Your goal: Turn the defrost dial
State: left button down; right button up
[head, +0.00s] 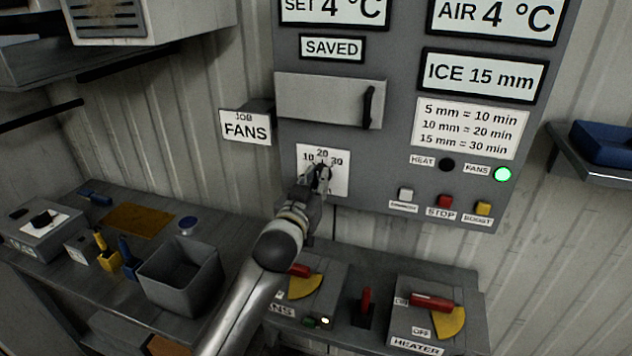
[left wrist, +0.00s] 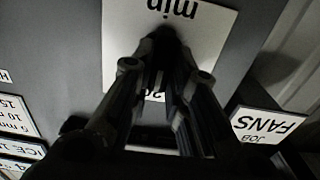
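The defrost dial's white plate (head: 340,186), marked 10, 20 and 30, is on the grey control panel (head: 390,140). My left gripper (head: 320,172) is at the plate's middle and hides most of the dial. In the left wrist view the plate (left wrist: 205,32) appears upside down with "min" on it. There my left gripper's fingers (left wrist: 168,60) draw close together around the dark dial (left wrist: 165,40), with only a narrow gap between them. Where the dial points is hidden. My right gripper is not in view.
A "JOB FANS" sign (head: 245,126) sticks out left of the dial. A handled cover (head: 320,97) is above it. Buttons (head: 444,201) are to the right. Below are a grey bin (head: 180,275) and the fan and heater switch boxes (head: 430,318).

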pick_arm(q)
jog(key=shift+m, duration=0.3)
jog(key=m+p, duration=0.3)
jog(key=m, duration=0.5)
jog(key=shift+d, duration=0.2)
jog(key=shift+f+m, duration=0.1)
jog(key=shift+m, duration=0.2)
dwell(0.4)
jog(key=c, duration=1.4)
grip_release()
jog(key=shift+s, duration=0.1)
